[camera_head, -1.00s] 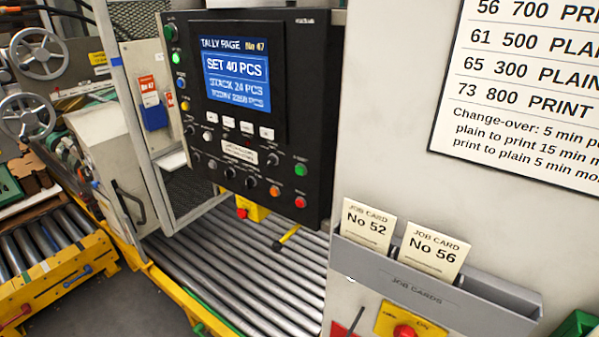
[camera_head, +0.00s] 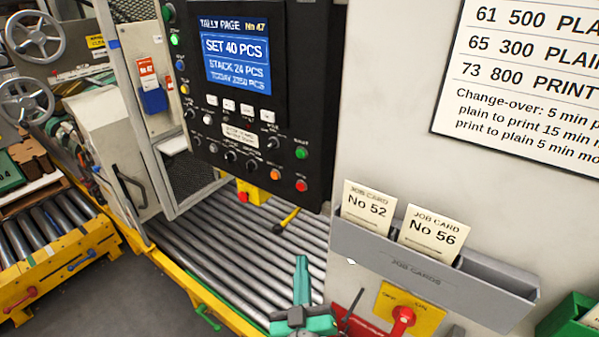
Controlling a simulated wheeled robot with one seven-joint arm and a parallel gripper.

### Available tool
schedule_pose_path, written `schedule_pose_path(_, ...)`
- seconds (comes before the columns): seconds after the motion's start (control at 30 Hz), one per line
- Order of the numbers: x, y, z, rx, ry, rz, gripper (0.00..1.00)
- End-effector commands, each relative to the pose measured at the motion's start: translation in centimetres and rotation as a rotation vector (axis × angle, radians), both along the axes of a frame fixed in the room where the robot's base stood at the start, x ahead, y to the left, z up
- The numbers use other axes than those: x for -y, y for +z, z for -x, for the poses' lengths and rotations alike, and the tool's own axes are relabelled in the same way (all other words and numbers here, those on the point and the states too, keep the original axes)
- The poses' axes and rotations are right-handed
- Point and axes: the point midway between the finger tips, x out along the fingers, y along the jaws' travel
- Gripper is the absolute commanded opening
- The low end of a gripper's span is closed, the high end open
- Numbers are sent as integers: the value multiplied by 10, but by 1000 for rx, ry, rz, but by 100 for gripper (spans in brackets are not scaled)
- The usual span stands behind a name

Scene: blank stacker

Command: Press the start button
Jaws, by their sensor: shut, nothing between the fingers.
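A black control panel (camera_head: 290,80) hangs over the roller conveyor. Its lit blue screen (camera_head: 236,55) reads SET 40 PCS, STACK 24 PCS. A green button (camera_head: 301,153) is at the panel's right, above an orange button (camera_head: 275,174) and a red button (camera_head: 302,185). The button labels are too small to read, so I cannot tell which one is start. My gripper (camera_head: 302,260), with teal fingers, points up from the bottom edge. It is shut and empty, below the panel and apart from it.
A grey job card holder (camera_head: 430,270) juts from the pale wall at right, holding cards No 52 and No 56. Below it is a red switch on a yellow plate (camera_head: 425,318). A yellow-tipped lever (camera_head: 287,221) stands over the rollers.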

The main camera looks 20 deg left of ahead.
Motion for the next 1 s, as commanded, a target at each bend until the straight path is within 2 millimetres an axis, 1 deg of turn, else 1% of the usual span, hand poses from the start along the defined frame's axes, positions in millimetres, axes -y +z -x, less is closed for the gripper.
schedule_pose_path(0.03, -10, 19, -10, 26, 13, 2, 0)
schedule_pose_path(0.07, -15, 28, -16, 36, 19, 7, 0)
schedule_pose_path(0.23, -47, 85, -41, 100, 57, 27, 0)
schedule_pose_path(0.3, -60, 108, -48, 124, 74, 33, 0)
schedule_pose_path(0.4, -75, 138, -55, 155, 92, 40, 0)
schedule_pose_path(0.5, -85, 159, -60, 176, 103, 47, 0)
schedule_pose_path(0.6, -92, 172, -62, 187, 113, 51, 0)
schedule_pose_path(0.7, -94, 177, -62, 192, 116, 53, 0)
schedule_pose_path(1.0, -94, 178, -63, 193, 115, 54, 0)
